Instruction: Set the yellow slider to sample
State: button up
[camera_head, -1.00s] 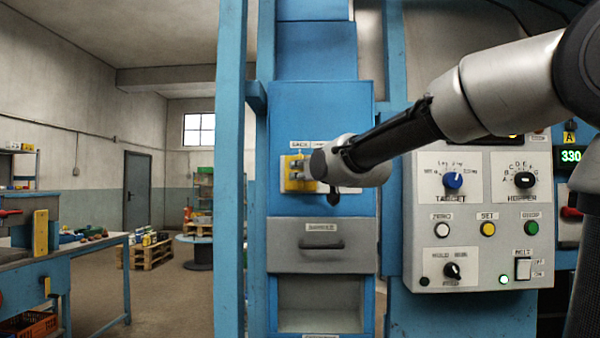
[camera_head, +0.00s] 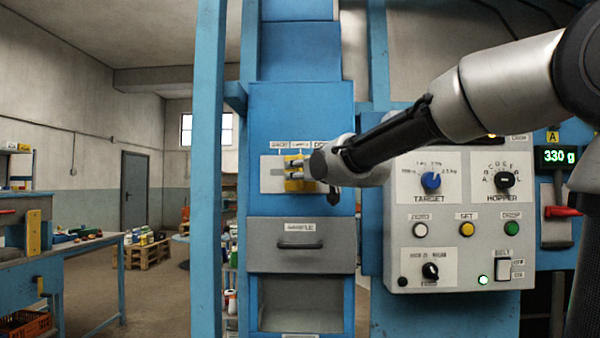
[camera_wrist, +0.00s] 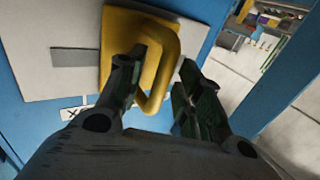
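The yellow slider (camera_head: 293,174) sits on a pale plate (camera_head: 271,174) on the blue cabinet, near the middle of three small labels above it, the middle one seemingly SAMPLE. My gripper (camera_head: 299,172) is at the slider and hides part of it and the plate's right side. In the wrist view, the slider (camera_wrist: 143,29) has a raised yellow loop handle. My gripper (camera_wrist: 165,75) has one finger inside the loop and the other outside, with the bar between them. A gap shows beside the outer finger, so it looks open around the handle. The slot (camera_wrist: 75,57) shows to one side.
A grey drawer (camera_head: 300,257) with a dark handle is below the slider. A grey control panel (camera_head: 450,275) with knobs and buttons is to the right, near my arm. A blue post (camera_head: 207,130) stands to the left. A display (camera_head: 560,157) reads 330 g.

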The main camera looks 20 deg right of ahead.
jog(key=v, duration=1.2)
jog(key=s+d+f+g+h, duration=0.2)
jog(key=s+f+g, duration=0.2)
jog(key=f, duration=0.6)
jog(key=s+d+f+g+h, duration=0.15)
jog(key=s+f+g, duration=0.25)
jog(key=f, duration=0.6)
jog(key=s+d+f+m+g, duration=0.1)
jog(key=s+d+f+g, duration=0.1)
jog(key=s+d+f, duration=0.2)
jog(key=s+d+f+m+g+h, duration=0.1)
jog(key=s+d+f+m+g, duration=0.1)
jog(key=s+f, duration=0.4)
jog(key=s+d+g, duration=0.1)
jog(key=s+d, duration=0.1)
jog(key=s, duration=0.2)
jog(key=shift+s, duration=0.25)
